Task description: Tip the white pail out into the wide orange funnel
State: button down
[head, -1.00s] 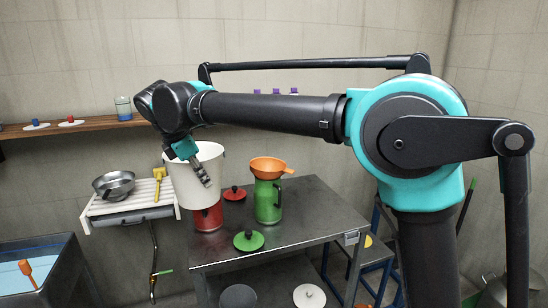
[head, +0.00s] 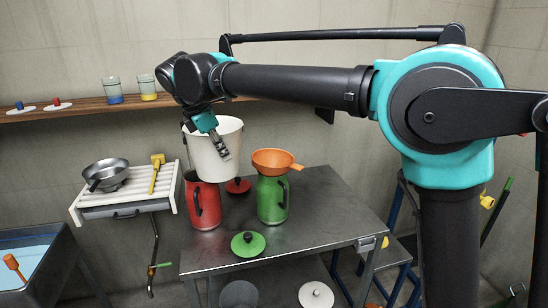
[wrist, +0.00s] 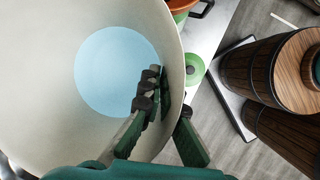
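The white pail (head: 201,152) hangs in the air, nearly upright, over the back left of the grey metal table. My gripper (head: 221,150) is shut on its wall. In the wrist view, one finger is inside the pail (wrist: 40,85) and one outside. A pale blue round area (wrist: 112,72) shows at the pail's bottom. The wide orange funnel (head: 272,160) sits in the mouth of a green jug (head: 271,202), right of the pail and lower than its rim. Its handle points right. The pail and funnel are apart.
A red jug (head: 204,206) stands below the pail. A red lid (head: 238,186) and green lid (head: 248,244) lie on the table (head: 320,215). A white slatted stand (head: 130,199) at left holds a metal pan (head: 107,173). A shelf (head: 75,111) runs behind.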

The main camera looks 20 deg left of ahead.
aim_at(233, 165)
jog(key=shift+w+d+y, duration=0.15)
jog(key=shift+d+y, duration=0.05)
jog(key=shift+y, duration=0.1)
jog(key=shift+w+d+f+g+y, duration=0.1)
jog(key=shift+w+d+g+y, duration=0.25)
jog(key=shift+g+y, duration=0.3)
jog(key=shift+w+d+g+y, duration=0.1)
jog(key=shift+d+g+y, duration=0.3)
jog(key=shift+g+y, duration=0.2)
jog(key=shift+w+d+f+m+g+y+p, duration=0.15)
jog(key=shift+w+d+g+y, duration=0.3)
jog(key=shift+y, duration=0.35)
jog(key=shift+w+d+f+m+g+y+p, duration=0.1)
jog(key=shift+w+d+m+g+y+p, duration=0.1)
jog(key=shift+d+g+y, duration=0.4)
jog(key=shift+w+y, duration=0.1)
jog(key=shift+y, duration=0.25)
jog(key=shift+w+d+f+g+y, duration=0.1)
jog(key=shift+g+y, duration=0.25)
jog(key=shift+y, duration=0.25)
jog(key=shift+w+d+g+y, duration=0.1)
jog(key=shift+g+y, duration=0.25)
jog(key=shift+y, duration=0.25)
jog(key=shift+d+r+m+g+y+p, duration=0.25)
jog(key=shift+r+g+y+p, duration=0.15)
jog(key=shift+r+y+p, duration=0.3)
dwell(0.5)
